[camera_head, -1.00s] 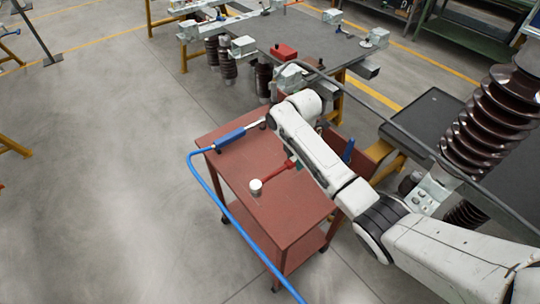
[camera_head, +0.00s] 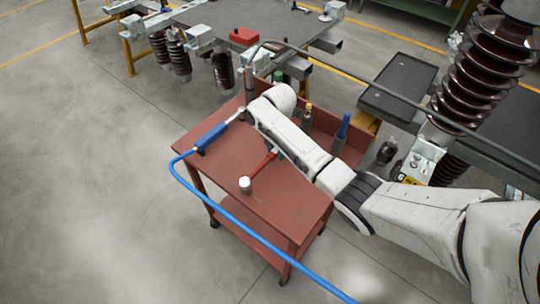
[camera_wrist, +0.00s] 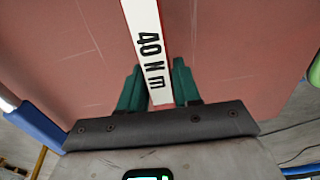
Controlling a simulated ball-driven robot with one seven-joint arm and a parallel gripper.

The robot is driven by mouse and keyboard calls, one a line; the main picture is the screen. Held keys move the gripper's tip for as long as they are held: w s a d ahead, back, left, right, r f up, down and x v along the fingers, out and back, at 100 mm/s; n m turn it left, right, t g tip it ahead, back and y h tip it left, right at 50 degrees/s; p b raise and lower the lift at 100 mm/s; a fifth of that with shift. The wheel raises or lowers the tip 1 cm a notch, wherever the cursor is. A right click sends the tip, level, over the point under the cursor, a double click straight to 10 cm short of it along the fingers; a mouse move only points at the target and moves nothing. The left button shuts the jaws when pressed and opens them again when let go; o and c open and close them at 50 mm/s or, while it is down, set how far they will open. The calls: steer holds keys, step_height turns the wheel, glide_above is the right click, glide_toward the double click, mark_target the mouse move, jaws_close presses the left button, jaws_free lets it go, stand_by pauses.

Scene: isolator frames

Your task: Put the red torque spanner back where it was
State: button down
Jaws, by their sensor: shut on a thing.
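In the wrist view the spanner (camera_wrist: 148,45) shows a white face marked "40 N m" between green jaws. My gripper (camera_wrist: 157,88) is shut on it. In the head view my gripper (camera_head: 280,153) is mostly hidden under my white arm, with a bit of green showing beside the spanner. I cannot tell whether the spanner touches the trolley top.
A blue-handled tool (camera_head: 211,137) with a blue hose (camera_head: 240,226) lies at the trolley's far left. A small bottle (camera_head: 307,114) and a blue item (camera_head: 343,127) stand by the raised back panel. A dark ribbed insulator (camera_head: 484,90) stands right. The trolley's front corner is clear.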

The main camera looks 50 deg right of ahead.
steer(key=shift+d+f, duration=0.1)
steer(key=shift+f, duration=0.5)
steer(key=shift+r, duration=0.1)
steer(key=shift+s, duration=0.1)
steer(key=c, duration=1.3)
jaws_free()
steer(key=shift+f, duration=0.2)
steer(key=o, duration=0.5)
steer(key=shift+r, duration=0.1)
